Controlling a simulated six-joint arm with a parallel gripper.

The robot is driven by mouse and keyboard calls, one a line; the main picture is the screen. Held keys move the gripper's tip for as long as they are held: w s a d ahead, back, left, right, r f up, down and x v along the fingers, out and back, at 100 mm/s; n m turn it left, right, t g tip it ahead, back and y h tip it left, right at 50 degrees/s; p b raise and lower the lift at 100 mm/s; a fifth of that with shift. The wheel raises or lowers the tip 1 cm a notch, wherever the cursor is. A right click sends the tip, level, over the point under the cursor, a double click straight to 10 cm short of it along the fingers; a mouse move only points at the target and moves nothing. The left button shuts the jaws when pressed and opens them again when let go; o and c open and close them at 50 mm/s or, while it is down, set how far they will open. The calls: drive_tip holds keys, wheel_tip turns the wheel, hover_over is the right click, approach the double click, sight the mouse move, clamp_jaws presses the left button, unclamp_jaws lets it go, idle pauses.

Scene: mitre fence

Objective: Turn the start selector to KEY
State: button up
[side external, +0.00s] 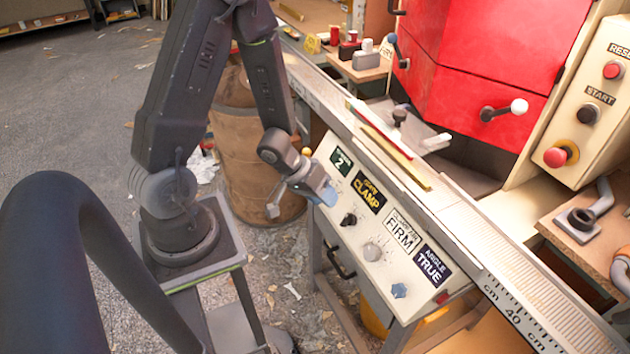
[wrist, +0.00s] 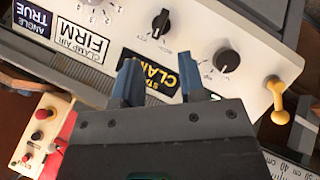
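The start selector is a black knob (wrist: 162,22) on the pale sloping panel (side external: 335,222); in the side view the knob (side external: 349,219) is small. The black and yellow sign (wrist: 160,75) by it reads CLAMP, as does the sign (side external: 368,193) in the side view. Small markings beside the knob are too blurred to read. My gripper (wrist: 158,62) is open and empty, its two blue fingers apart over the sign, short of the knob. In the side view my gripper (side external: 327,196) is above the panel's left part, up and left of the knob.
Another black knob (wrist: 228,62) is right of my fingers, with a yellow handle (wrist: 277,98) beyond. A pale knob (side external: 372,251) and a blue knob (side external: 399,290) are farther along the panel. The ruled fence rail (side external: 495,262) runs behind it. Open space lies in front.

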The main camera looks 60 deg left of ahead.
drive_tip(key=shift+m+g+y, duration=0.3)
drive_tip(key=shift+m, duration=0.5)
drive_tip(key=shift+w+r+v, duration=0.1)
drive_tip(key=shift+w+v, duration=0.05)
drive_tip(key=shift+v, duration=1.1)
drive_tip(key=shift+w+r+v, duration=0.15)
drive_tip(key=shift+w+v, duration=0.05)
drive_tip(key=shift+v, duration=1)
drive_tip(key=shift+d, duration=0.15)
